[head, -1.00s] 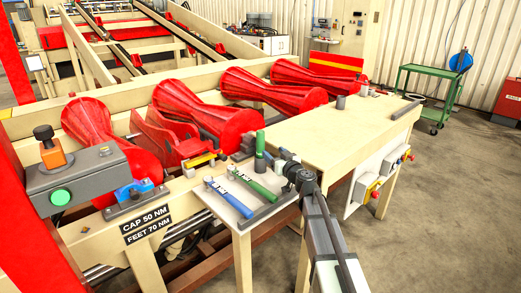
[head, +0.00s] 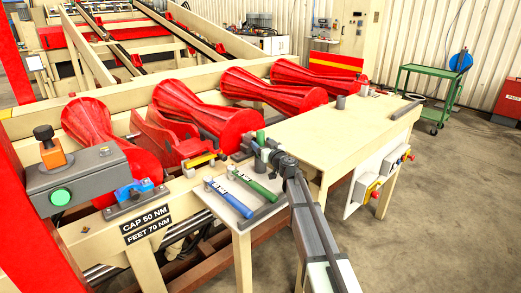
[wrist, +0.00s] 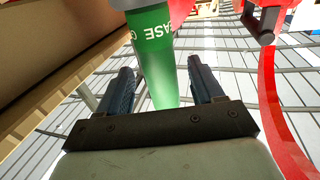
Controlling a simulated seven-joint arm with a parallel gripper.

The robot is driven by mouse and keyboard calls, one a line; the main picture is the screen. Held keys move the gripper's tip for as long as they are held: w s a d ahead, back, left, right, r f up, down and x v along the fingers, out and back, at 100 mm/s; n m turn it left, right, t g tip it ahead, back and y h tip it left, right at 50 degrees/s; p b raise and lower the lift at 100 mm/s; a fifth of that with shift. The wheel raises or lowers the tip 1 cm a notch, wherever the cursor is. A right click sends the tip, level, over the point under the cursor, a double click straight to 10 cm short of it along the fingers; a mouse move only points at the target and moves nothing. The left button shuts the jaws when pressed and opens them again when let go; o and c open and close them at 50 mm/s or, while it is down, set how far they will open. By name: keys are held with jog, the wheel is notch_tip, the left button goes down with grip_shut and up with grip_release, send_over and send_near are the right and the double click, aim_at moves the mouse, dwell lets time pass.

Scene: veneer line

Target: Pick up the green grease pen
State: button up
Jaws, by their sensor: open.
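The green grease pen (head: 260,137) stands upright beside the tray on the bench; its lower part is partly hidden by my gripper in the head view. My gripper (wrist: 160,75) is open, with one finger on each side of the pen in that view. Gaps show between the fingers and the pen. In the head view my gripper (head: 266,154) is right at the pen, coming from the right.
A light tray (head: 232,214) with a blue-handled and a green-handled tool lies left of my gripper. Red rollers (head: 195,105) line the machine behind. A small grey cylinder (head: 340,102) stands on the bench (head: 325,135), whose middle is mostly clear.

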jog(key=x, duration=0.4)
jog(key=shift+s, duration=0.1)
grip_shut()
dwell(0.5)
